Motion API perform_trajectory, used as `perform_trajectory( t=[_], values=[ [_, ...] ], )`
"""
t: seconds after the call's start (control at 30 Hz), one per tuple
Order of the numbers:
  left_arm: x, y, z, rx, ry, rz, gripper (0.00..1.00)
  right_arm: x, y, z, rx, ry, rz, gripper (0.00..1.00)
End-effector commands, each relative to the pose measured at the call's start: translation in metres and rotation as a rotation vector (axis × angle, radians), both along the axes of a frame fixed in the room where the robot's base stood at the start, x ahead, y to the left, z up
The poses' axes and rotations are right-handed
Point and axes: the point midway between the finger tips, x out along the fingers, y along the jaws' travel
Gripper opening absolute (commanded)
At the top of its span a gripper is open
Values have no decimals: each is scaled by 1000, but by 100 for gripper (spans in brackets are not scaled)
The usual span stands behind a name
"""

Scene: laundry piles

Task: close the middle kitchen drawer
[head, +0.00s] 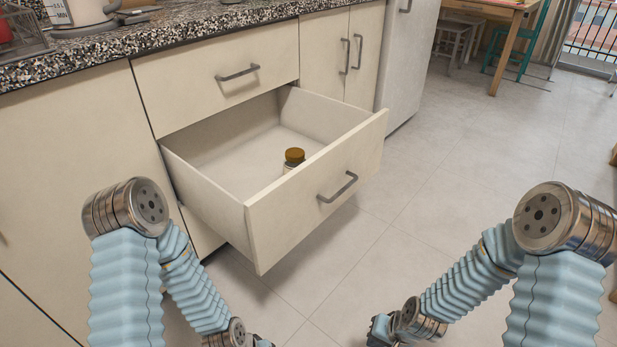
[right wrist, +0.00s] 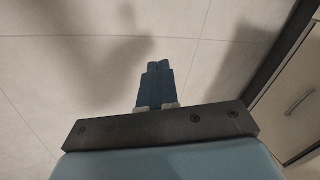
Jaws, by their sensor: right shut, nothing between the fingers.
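The middle drawer (head: 318,192) is pulled far out of the cream cabinet, under a shut top drawer (head: 228,75). Its front has a grey bar handle (head: 338,187). A small jar with a brown lid (head: 294,156) stands inside the drawer. In the right wrist view my right gripper (right wrist: 158,66) is shut and empty, its dark blue fingers together above the floor tiles. In the head view the right arm's end is low, in front of and apart from the drawer. My left arm reaches down left of the drawer; its gripper is cut off by the bottom edge.
A speckled countertop (head: 180,32) runs above the drawers. Cabinet doors (head: 345,50) and a pale appliance (head: 406,60) stand beyond. The tiled floor (head: 440,180) right of the drawer is clear. A wooden table (head: 490,8) and stools are at the back.

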Motion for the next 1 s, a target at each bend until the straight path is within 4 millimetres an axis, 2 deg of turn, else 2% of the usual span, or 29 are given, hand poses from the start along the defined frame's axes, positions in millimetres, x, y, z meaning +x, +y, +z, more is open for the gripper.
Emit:
perform_trajectory(
  t=[0.17,0.27,0.37,0.47,0.5,0.6,0.63,0.7,0.8,1.0],
  values=[
    [0,0,-4,-1,1,0,93,48,4,52,35,-61,-96,0],
    [0,-1,-6,-1,2,-1,93,76,12,97,88,-100,-163,0],
    [0,-1,-9,-2,1,-2,93,102,26,162,181,-148,-230,0],
    [0,-1,-13,-3,2,-2,93,117,47,249,328,-201,-282,0],
    [0,-2,-14,-4,3,-2,93,118,56,287,397,-218,-294,0],
    [-1,-2,-16,-5,3,-2,93,109,72,361,542,-242,-297,0],
    [-1,-2,-17,-5,3,-2,93,105,75,377,574,-246,-294,0],
    [-1,-2,-17,-5,4,-3,93,98,80,403,628,-250,-288,0],
    [-1,-2,-18,-5,4,-3,93,94,85,418,662,-250,-282,0],
    [-1,-2,-22,-6,4,-4,93,105,102,406,664,-247,-279,0]
  ],
)
